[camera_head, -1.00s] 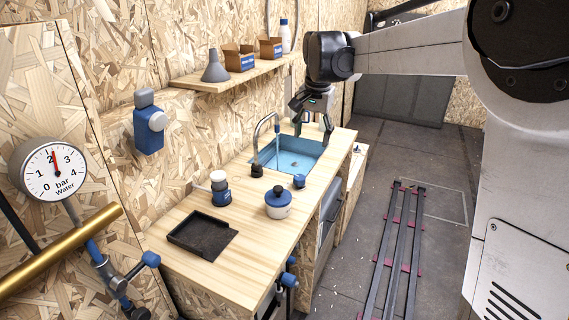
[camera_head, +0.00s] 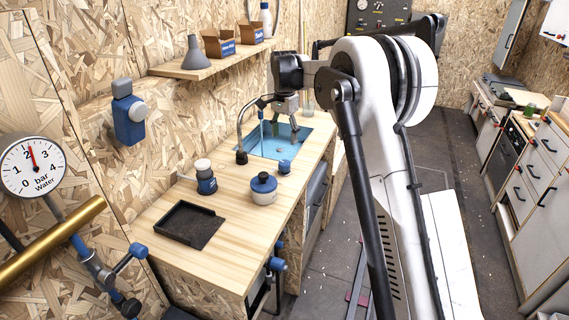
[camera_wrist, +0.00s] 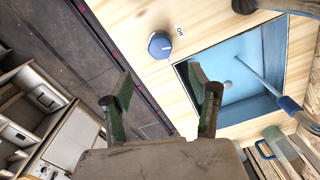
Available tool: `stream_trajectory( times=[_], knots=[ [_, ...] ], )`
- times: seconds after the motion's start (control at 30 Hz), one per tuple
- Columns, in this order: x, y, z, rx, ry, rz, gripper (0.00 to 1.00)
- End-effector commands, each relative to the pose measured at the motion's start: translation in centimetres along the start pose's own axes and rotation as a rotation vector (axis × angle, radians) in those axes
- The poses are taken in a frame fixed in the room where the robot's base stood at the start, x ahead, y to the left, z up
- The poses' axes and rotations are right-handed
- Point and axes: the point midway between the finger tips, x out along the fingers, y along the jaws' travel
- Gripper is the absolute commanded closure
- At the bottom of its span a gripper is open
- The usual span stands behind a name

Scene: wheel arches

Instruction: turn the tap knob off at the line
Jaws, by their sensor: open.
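The tap knob (camera_head: 284,166) is a small blue knob on the worktop at the near edge of the blue sink (camera_head: 257,150). In the wrist view the knob (camera_wrist: 160,45) lies beyond my fingertips, with a pale mark on its face. The Off label (camera_wrist: 179,29) is beside it, and the mark does not clearly point at it. The tap (camera_head: 241,140) arches over the sink with a blue stream running down. My gripper (camera_head: 286,124) hangs over the sink, beyond the knob. Its two fingers (camera_wrist: 161,85) are spread, with nothing between them, apart from the knob.
A shelf (camera_head: 215,63) with boxes and a funnel is above. Drawers (camera_head: 540,160) line the right side.

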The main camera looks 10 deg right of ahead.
Motion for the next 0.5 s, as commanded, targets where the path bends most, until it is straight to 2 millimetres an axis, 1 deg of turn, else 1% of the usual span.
stream_trajectory(
  times=[0.03, 0.3, 0.5],
  knots=[
    [0.9, 0.0, 0.0, 0.000, 0.000, 0.000, 0.44],
    [5.9, 0.0, 0.0, -0.001, 0.000, -0.001, 0.44],
    [9.3, 0.0, 0.0, -0.001, 0.000, -0.001, 0.44]
  ],
)
